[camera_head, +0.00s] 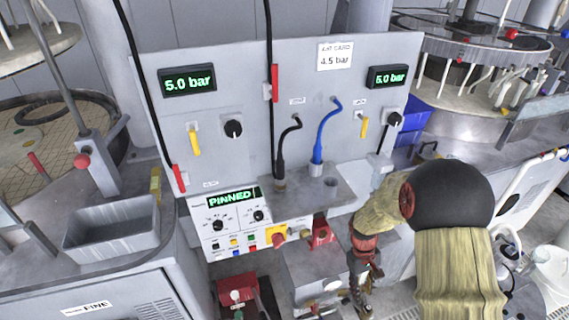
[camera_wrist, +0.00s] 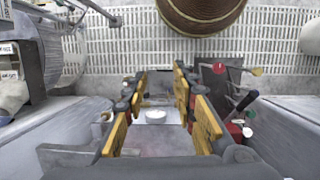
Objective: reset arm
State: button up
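My gripper (camera_wrist: 160,82) is open in the wrist view, with its two yellow-padded fingers apart and nothing between the pads. Beyond the gap is a grey surface with a small white round piece (camera_wrist: 155,115); I cannot tell what it is. In the head view my arm comes in at the right, bent, and my gripper (camera_head: 362,278) points down in front of the panel's lower ledge. Its fingers are small and dark there, so their opening is hard to judge in that view.
A grey panel (camera_head: 235,150) carries displays, knobs, red and yellow levers and hoses. A control box (camera_head: 232,222) reads PINNED. A grey tray (camera_head: 112,225) is at left, and polishing machines stand on both sides. The wrist view shows a brown round vessel (camera_wrist: 202,14) over slatted floor.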

jog(key=s+a+r+m+t, duration=0.1)
jog(key=s+r, duration=0.4)
jog(key=r, duration=0.7)
jog(key=s+a+r+m+t+y, duration=0.1)
jog(key=s+a+r+t, duration=0.2)
jog(key=s+r, duration=0.3)
jog(key=s+a+r+m+t, duration=0.1)
jog(key=s+r+t, duration=0.3)
jog(key=r, duration=1.3)
jog(key=shift+s+a+r+m, duration=0.35)
jog(key=shift+s+a, duration=0.2)
jog(key=shift+s, duration=0.2)
jog(key=shift+o, duration=0.2)
